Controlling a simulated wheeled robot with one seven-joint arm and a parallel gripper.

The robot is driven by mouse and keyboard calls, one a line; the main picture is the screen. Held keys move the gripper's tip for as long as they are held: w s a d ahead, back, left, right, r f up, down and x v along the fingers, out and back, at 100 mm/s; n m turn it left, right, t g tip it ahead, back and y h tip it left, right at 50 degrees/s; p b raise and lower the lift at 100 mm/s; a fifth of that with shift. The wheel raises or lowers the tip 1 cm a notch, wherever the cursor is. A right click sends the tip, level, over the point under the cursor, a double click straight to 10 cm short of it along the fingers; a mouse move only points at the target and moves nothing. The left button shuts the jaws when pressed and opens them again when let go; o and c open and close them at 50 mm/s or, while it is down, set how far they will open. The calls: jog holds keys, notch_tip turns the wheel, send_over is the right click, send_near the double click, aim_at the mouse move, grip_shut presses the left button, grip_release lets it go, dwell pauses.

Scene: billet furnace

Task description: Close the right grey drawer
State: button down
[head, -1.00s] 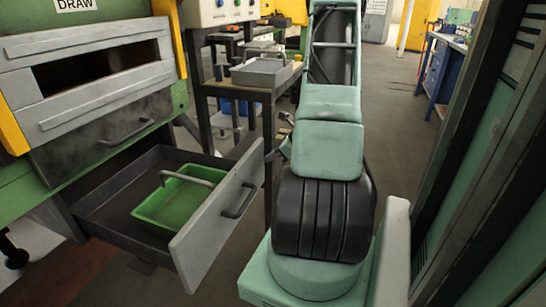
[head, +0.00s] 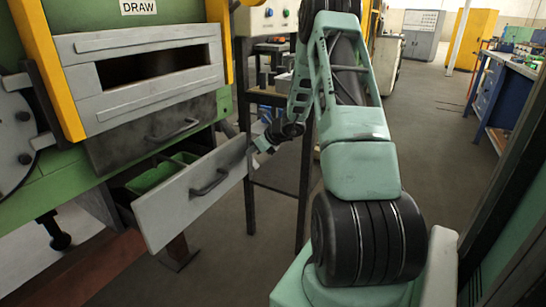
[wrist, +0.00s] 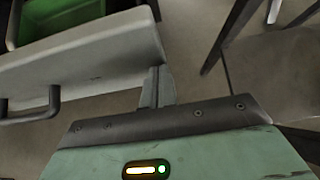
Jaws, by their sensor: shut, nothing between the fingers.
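The grey drawer (head: 165,212) is partly open below the green furnace body. Its pale front panel stands out from the housing and carries a dark bar handle (head: 210,182). A green bin (head: 150,177) lies inside, mostly hidden behind the panel. My gripper (head: 262,147) is shut and empty at the right end of the panel. In the wrist view, the shut fingers (wrist: 157,86) are at the outer face of the panel (wrist: 95,58), close to its end and right of the handle (wrist: 52,100). They look to be touching it, but contact is not certain.
A dark-fronted drawer (head: 150,133) above is shut. A dark metal stand (head: 282,185) with small items is just right of the gripper. A blue workbench (head: 490,90) is far right. Open floor (head: 445,170) lies between.

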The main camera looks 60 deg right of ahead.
jog(key=w+a+p, duration=0.1)
jog(key=w+p, duration=0.2)
jog(key=w, duration=1)
jog(key=shift+r, duration=0.15)
